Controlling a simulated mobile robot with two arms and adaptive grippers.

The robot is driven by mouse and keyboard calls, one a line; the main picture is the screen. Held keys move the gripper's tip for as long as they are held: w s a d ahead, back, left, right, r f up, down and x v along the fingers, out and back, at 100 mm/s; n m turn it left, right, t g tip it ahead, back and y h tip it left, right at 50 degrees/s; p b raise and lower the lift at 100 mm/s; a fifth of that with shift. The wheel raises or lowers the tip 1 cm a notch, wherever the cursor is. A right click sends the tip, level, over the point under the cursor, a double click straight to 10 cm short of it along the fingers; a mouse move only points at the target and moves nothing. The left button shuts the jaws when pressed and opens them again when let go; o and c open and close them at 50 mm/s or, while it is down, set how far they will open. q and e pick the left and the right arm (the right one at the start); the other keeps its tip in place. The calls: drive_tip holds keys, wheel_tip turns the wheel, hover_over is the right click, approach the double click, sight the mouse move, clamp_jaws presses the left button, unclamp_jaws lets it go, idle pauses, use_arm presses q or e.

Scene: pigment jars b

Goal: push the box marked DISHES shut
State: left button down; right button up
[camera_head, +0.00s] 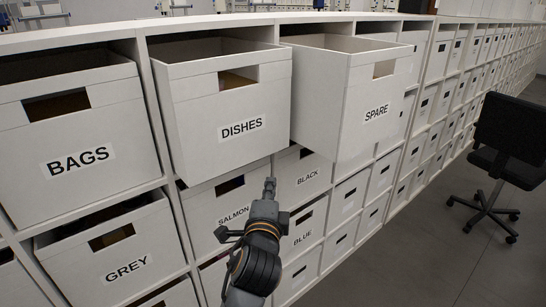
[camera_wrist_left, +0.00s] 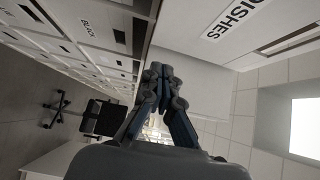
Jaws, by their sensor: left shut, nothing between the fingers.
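The white box marked DISHES (camera_head: 222,125) sticks well out of its shelf opening in the top row, with its open top showing. Its label and cut-out handle also show at the upper right of the left wrist view (camera_wrist_left: 230,22). My left gripper (camera_head: 270,186) has its fingers together and empty. In the head view it appears just below the lower right part of the DISHES box, in front of the SALMON and BLACK boxes. In the left wrist view its fingertips (camera_wrist_left: 162,75) meet near the middle. I cannot tell whether they touch any box. My right gripper is not in view.
The SPARE box (camera_head: 362,95) also sticks out, just right of DISHES. BAGS (camera_head: 90,125) on the left and GREY (camera_head: 130,245) below it stand out as well. BLACK (camera_head: 310,175) and BLUE (camera_head: 300,235) sit farther in. A black chair (camera_head: 510,130) stands on the open floor at right.

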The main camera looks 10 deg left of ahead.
use_arm(q)
drive_tip(key=w+a+p, duration=0.1)
drive_tip(key=w, duration=0.2)
drive_tip(key=w+a+p, duration=0.1)
drive_tip(key=w, duration=0.3)
drive_tip(key=w+a+p, duration=0.1)
drive_tip(key=w+a, duration=0.1)
drive_tip(key=w, duration=0.2)
drive_tip(key=shift+r, duration=0.1)
drive_tip(key=shift+w+a, duration=0.2)
drive_tip(key=shift+a, duration=0.05)
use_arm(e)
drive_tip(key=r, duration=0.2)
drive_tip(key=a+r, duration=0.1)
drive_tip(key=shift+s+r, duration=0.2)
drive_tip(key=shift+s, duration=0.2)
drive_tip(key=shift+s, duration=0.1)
